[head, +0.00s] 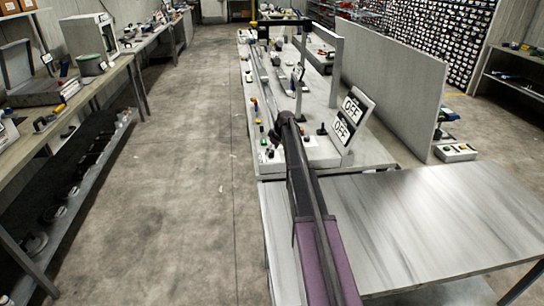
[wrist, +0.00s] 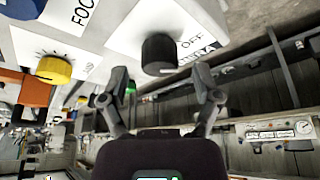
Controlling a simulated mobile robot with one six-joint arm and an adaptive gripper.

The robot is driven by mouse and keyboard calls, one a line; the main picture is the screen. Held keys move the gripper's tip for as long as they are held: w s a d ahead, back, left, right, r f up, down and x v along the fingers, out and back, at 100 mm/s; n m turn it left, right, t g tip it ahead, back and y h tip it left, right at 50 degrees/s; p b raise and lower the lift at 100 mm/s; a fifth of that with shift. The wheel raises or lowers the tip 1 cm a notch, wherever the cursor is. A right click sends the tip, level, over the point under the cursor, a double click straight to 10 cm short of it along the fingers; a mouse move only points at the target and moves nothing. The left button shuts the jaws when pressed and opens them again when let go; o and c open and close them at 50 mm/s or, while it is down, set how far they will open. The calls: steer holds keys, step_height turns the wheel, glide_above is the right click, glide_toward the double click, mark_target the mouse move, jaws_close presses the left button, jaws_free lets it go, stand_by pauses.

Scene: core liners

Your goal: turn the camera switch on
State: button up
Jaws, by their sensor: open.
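A black knob (wrist: 158,54) stands on a white panel face (wrist: 187,18) in the wrist view. A label beside it reads "OFF", with a partly hidden word ending in "RA" by it. My gripper (wrist: 162,78) is open. Its two fingertips are apart, one to each side of the knob in the picture, and the knob shows between and just beyond them. I see no contact. In the head view my arm reaches over the bench (head: 330,176), and its dark end hides the fingers and the knob. A tilted display (head: 348,118) there reads "OFF" twice.
A yellow knob (wrist: 55,69) with a "FOC" label is left of the black knob. A grey partition (head: 392,90) stands right of the bench. A striped table (head: 430,220) is in front, beside my arm. The floor (head: 185,140) at left is clear.

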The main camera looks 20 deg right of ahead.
steer(key=shift+b+x, duration=0.5)
steer(key=shift+x, duration=0.3)
